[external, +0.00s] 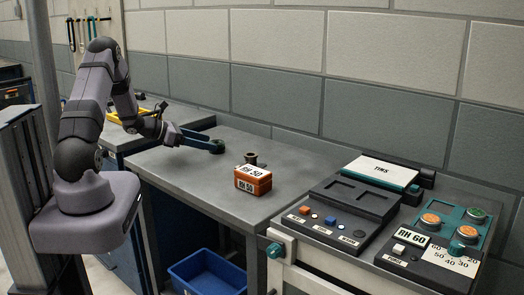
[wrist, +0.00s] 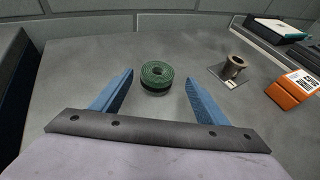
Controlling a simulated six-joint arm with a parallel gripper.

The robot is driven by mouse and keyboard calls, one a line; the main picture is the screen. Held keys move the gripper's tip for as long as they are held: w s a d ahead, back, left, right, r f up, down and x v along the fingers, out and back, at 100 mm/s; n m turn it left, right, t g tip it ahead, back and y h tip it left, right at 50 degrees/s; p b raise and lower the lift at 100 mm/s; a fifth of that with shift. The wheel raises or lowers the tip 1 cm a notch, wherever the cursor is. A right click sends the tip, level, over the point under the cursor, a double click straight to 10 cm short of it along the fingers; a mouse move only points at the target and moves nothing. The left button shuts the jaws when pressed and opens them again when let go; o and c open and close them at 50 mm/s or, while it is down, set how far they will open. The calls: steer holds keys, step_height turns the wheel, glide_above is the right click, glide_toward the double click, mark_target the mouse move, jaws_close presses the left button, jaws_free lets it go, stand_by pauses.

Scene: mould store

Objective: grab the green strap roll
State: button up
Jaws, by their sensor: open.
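My gripper (wrist: 160,79) is open, with one blue finger on each side of the roll in the picture. There is a clear gap between the roll and each finger, and nothing is held. How high the fingertips are above the bench is hard to tell.
A brown flanged spool (wrist: 232,68) stands right of the roll, with an orange labelled box (wrist: 290,93) beyond it. In the external view, black trays (external: 345,215) and a teal panel (external: 465,220) stand farther right. A tiled wall (external: 290,85) runs behind the bench.

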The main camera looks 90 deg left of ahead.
mark_target(217, 142)
steer(key=shift+a+p+x, duration=0.2)
steer(key=shift+p+x, duration=0.8)
steer(key=shift+x, duration=1.55)
steer(key=shift+s, duration=0.1)
steer(key=shift+r, duration=0.1)
steer(key=c, duration=1.2)
